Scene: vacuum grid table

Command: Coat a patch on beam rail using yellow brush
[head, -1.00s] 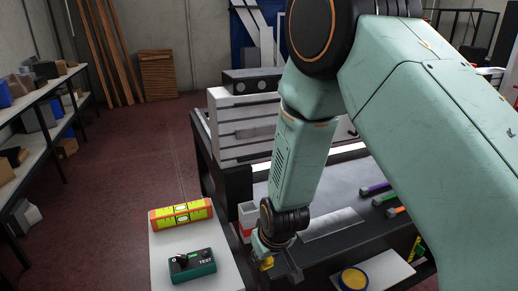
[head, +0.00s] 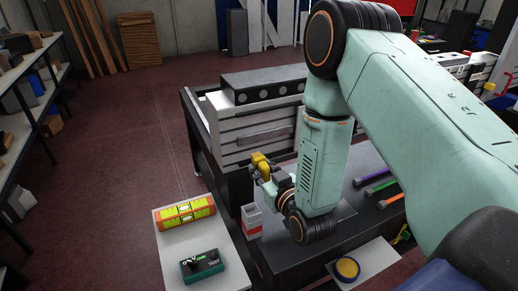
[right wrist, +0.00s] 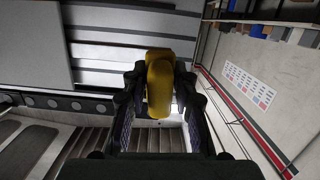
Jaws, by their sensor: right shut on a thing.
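My right gripper (head: 265,174) is shut on the yellow brush (head: 260,161), raised above the left end of the dark bench, in front of the grey drawer cabinet. In the right wrist view the brush (right wrist: 159,84) stands between the two dark fingers (right wrist: 157,105); its bristles cannot be made out. A long dark beam with a row of round holes (head: 265,88) lies on top of the cabinet and may be the beam rail; I cannot tell for sure. The brush appears apart from it. No coated patch can be made out. My left gripper is not in view.
A white side table (head: 231,248) holds an orange level (head: 184,214) and a green tester (head: 201,266). A red-and-white box (head: 251,222) stands by the gripper. Purple, green and orange-ended tools (head: 378,178) lie on the bench. A yellow round tin (head: 347,269) sits in front.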

